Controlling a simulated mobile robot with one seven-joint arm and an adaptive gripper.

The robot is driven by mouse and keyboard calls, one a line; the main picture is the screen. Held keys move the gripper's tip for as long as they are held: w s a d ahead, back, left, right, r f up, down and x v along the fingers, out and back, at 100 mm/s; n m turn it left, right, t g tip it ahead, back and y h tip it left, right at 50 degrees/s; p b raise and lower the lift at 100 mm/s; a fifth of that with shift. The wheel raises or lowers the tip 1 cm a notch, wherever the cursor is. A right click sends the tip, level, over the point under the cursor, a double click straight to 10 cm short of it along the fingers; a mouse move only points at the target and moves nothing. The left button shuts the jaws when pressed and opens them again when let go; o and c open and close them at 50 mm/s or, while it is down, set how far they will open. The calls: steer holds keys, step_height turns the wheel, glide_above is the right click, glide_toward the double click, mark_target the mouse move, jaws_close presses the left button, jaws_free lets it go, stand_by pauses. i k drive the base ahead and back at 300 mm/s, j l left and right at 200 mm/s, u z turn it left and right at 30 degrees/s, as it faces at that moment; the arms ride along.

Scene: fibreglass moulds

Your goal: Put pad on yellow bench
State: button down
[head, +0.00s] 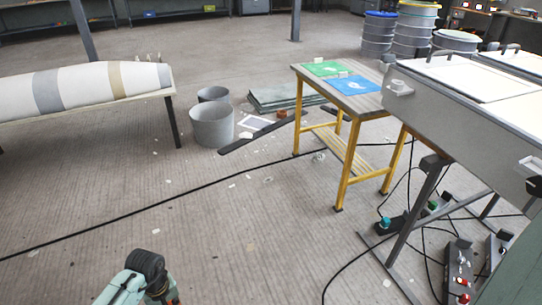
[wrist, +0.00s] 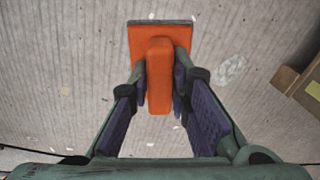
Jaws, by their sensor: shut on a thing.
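In the wrist view, my gripper (wrist: 160,95) is shut on an orange pad (wrist: 160,35) with a raised orange handle and a dark edge at its far side. The fingers are on both sides of the handle, and the floor shows beneath. In the head view, the yellow bench (head: 347,189) stands right of centre, with yellow legs and a grey-brown top. A green sheet (head: 322,69) and a blue sheet (head: 353,85) lie on its top. Part of my arm shows at the bottom left of the head view; the gripper and pad are not in that view.
A large grey machine (head: 440,95) stands close to the bench's right side. Grey buckets (head: 212,125) stand left of the bench. A long striped mould (head: 85,83) rests on a table at left. Open floor lies in the middle.

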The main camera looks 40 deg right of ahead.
mark_target(375, 103)
steer(key=z, duration=1.4)
steer(key=i+j+z, duration=0.15)
steer(key=i, duration=0.25)
steer(key=i+j+z, duration=0.2)
steer(key=i+j, duration=0.9)
steer(key=i, duration=0.25)
